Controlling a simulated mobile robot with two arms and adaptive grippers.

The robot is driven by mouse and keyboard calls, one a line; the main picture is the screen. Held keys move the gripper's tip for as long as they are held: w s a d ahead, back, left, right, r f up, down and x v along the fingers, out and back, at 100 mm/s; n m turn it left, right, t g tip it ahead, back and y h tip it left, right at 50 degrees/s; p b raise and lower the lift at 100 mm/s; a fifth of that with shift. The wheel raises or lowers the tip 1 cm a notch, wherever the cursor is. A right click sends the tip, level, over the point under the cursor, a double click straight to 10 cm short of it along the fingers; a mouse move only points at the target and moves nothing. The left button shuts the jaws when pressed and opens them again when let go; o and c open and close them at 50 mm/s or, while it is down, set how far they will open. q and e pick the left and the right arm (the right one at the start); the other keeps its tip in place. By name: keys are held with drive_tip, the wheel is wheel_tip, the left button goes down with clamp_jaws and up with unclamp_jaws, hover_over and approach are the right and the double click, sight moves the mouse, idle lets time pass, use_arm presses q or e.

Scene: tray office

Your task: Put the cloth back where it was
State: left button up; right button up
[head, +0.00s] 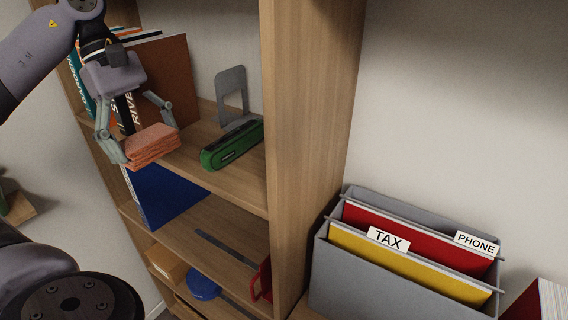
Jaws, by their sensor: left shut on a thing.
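The cloth (151,146) is a folded, salmon-orange stack of layers. My left gripper (146,135) is shut on it, with one finger at each side. The cloth shows in front of the upper shelf (197,163) of the wooden bookcase, near its left part. I cannot tell whether the cloth touches the shelf board. My right gripper is not in view.
Upright books (172,75) stand behind my left gripper. A green stapler (232,144) and a grey bookend (232,92) are to the right. Lower shelves hold a blue binder (170,195) and a blue round item (203,285). A grey file box (380,272) stands right of the bookcase.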

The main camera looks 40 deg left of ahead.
sight(163, 132)
use_arm(q)
drive_tip(key=w, duration=0.1)
drive_tip(key=w+d, duration=0.1)
drive_tip(key=w, duration=0.1)
drive_tip(key=shift+d, duration=0.2)
drive_tip(key=w+d, duration=0.3)
drive_tip(key=d, duration=0.1)
drive_tip(key=w+d+f, duration=0.1)
drive_tip(key=w+d, duration=0.3)
drive_tip(key=w+d+f, duration=0.1)
drive_tip(key=w+d, duration=0.3)
drive_tip(key=shift+w+d, duration=0.15)
drive_tip(key=shift+d, duration=0.15)
drive_tip(key=shift+a+f, duration=0.15)
drive_tip(key=shift+f, duration=0.3)
wheel_tip(163, 132, down, 4)
drive_tip(key=shift+r+p, duration=0.25)
drive_tip(key=shift+p, duration=0.3)
drive_tip(key=shift+w+f, duration=0.1)
drive_tip(key=shift+f, duration=0.15)
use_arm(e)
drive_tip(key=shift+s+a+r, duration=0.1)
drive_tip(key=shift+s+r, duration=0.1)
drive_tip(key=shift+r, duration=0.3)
use_arm(q)
drive_tip(key=shift+f, duration=0.1)
